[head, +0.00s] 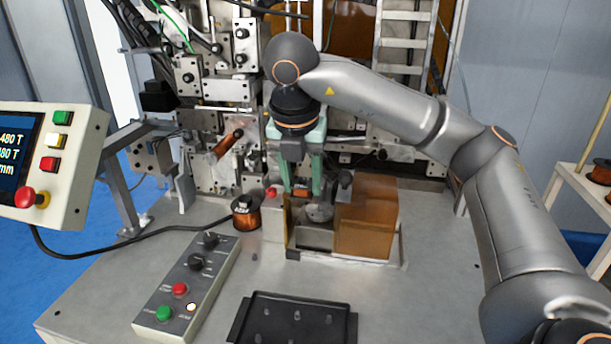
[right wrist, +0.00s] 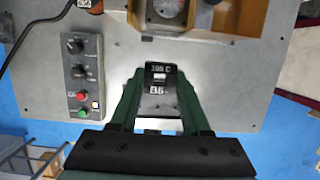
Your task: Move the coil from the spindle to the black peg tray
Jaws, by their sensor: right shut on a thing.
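My right gripper (head: 304,190) points down in front of the winding machine. It is shut on the coil (head: 301,193), a small copper-coloured piece between the fingertips. In the right wrist view, a dark piece with white lettering (right wrist: 161,78) shows between the fingers of the gripper (right wrist: 160,85). I cannot tell whether the coil still touches the spindle, which I cannot make out behind the gripper. The black peg tray (head: 243,332) lies at the front of the table, with several short pegs standing up. No coil shows on it. My left gripper is not in view.
An orange translucent guard (head: 366,220) and a round metal disc (head: 319,212) stand below and right of the gripper. A copper wire spool (head: 246,214) stands left. A control box (head: 187,284) lies left of the tray. The table right of the tray is clear.

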